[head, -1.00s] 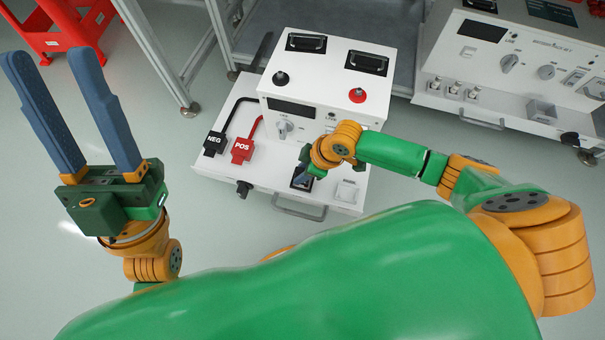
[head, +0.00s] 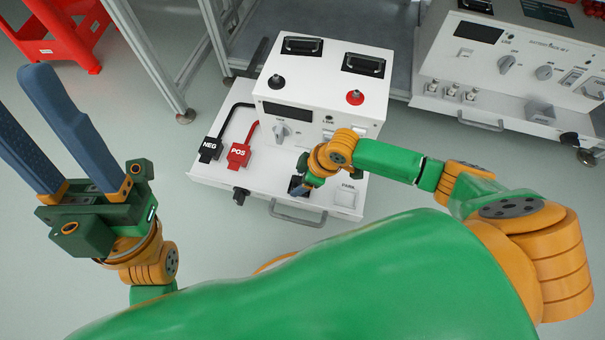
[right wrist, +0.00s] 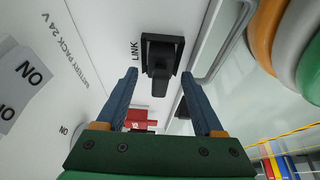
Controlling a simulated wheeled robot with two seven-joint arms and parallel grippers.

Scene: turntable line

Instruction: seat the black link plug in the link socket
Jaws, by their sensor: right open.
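The black link plug (right wrist: 160,72) stands at the black square link socket (right wrist: 176,43), beside the LINK lettering in the right wrist view. How deep it sits cannot be told. My right gripper (right wrist: 158,73) is open, with one blue finger on each side of the plug and gaps showing. In the head view my right gripper (head: 302,186) is over the socket area at the front of the white unit (head: 265,190) and partly hides it. My left gripper (head: 20,88) is open and empty at the far left, away from the unit.
A black NEG plug (head: 209,148) and a red POS plug (head: 238,155) lie left of my right gripper. A second unit (head: 515,60) stands at the right.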

